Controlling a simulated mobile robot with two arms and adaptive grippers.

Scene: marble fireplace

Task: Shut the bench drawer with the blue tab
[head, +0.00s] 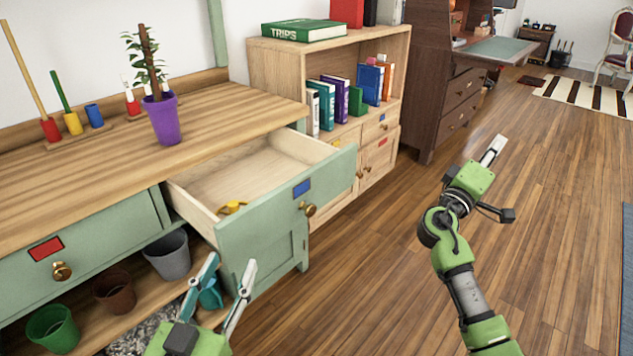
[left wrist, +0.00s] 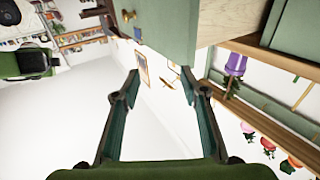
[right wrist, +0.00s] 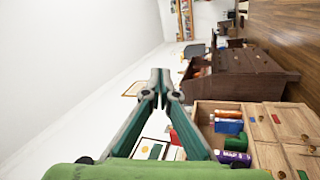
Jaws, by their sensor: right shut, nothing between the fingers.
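The bench drawer with the blue tab (head: 301,188) stands pulled out from the green bench. Its pale green front (head: 270,213) carries a brass knob (head: 308,209), and a small yellow object (head: 232,207) lies inside. In the left wrist view the drawer front (left wrist: 170,28) is at the top, past the fingertips. My left gripper (head: 231,262) is open and empty, in front of and below the drawer front's left part in the head view; I cannot tell if it touches. My right gripper (head: 495,145) is shut and empty over the floor, well right of the drawer.
A second drawer with a red tab (head: 46,249) is shut at left. A purple potted plant (head: 165,118) stands on the bench top. Pots, including a grey one (head: 168,257), sit on the lower shelf. A bookcase (head: 275,65) stands beyond the open drawer. The wooden floor at right is clear.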

